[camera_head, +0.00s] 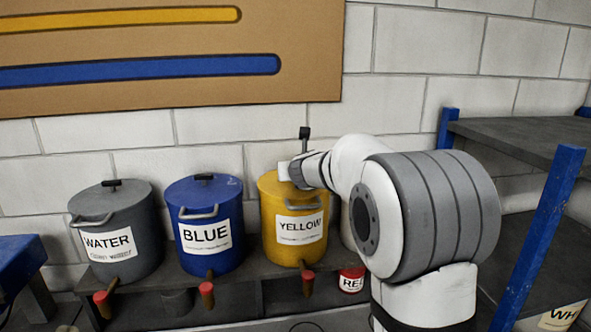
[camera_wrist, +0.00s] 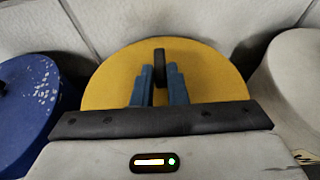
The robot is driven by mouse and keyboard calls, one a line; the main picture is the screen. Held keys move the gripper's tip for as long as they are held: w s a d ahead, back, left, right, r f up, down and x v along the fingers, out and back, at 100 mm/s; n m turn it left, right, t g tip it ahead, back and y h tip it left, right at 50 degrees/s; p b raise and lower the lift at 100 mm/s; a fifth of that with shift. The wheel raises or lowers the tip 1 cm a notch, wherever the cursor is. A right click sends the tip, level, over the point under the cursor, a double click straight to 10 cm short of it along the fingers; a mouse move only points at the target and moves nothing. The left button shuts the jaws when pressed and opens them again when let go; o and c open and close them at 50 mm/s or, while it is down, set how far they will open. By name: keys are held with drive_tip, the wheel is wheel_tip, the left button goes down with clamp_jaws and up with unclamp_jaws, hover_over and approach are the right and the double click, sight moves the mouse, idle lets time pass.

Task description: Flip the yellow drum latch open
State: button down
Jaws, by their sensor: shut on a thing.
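The yellow drum (camera_head: 268,235) stands on the low bench, labelled YELLOW on its front. In the wrist view, the yellow lid (camera_wrist: 110,80) fills the middle and the dark latch (camera_wrist: 159,54) stands between my blue fingers. My gripper (camera_wrist: 159,74) is shut on the latch, over the lid. In the head view my wrist is over the drum's upper right, and the fingertips cannot be made out there.
The blue drum (camera_head: 190,235) and the grey WATER drum (camera_head: 140,240) stand to the left. A whitish drum (camera_head: 347,225) at right is mostly hidden by my arm. Red-handled taps (camera_head: 308,277) project in front. A blue-posted shelf (camera_head: 530,135) stands at right; a block wall is behind.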

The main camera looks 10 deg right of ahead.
drive_tip(key=c, duration=1.4)
unclamp_jaws()
drive_tip(key=shift+c, duration=0.2)
drive_tip(key=p+v, duration=0.1)
drive_tip(key=v, duration=0.7)
drive_tip(key=shift+w+f, duration=0.1)
